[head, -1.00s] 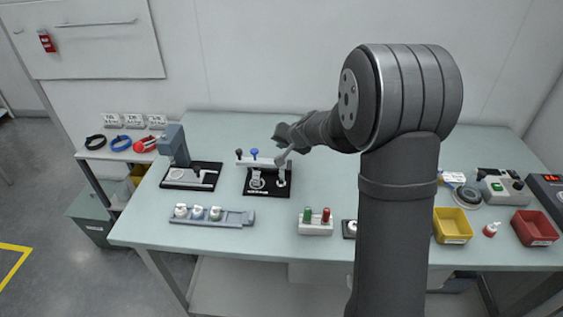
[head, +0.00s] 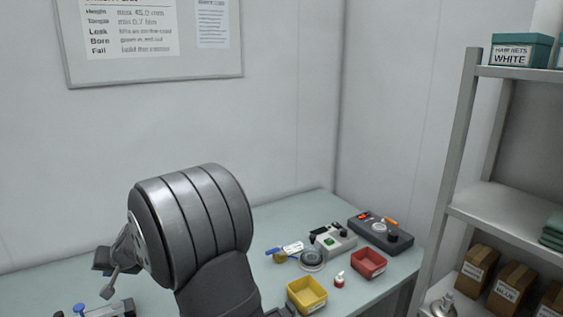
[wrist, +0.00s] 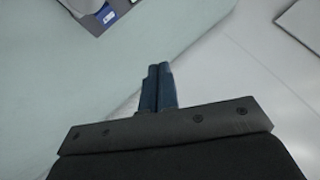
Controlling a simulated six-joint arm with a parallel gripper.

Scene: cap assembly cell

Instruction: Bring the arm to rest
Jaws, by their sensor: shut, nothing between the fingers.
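My gripper (wrist: 157,88) shows in the wrist view with its two dark blue fingers shut side by side and nothing between them. It is over the pale green worktable (wrist: 60,90), near the table's edge. In the head view my arm rises from the bottom and bends left above the worktable (head: 310,207). The fingers cannot be made out clearly there.
A shelf rack (head: 500,207) stands right of the table.

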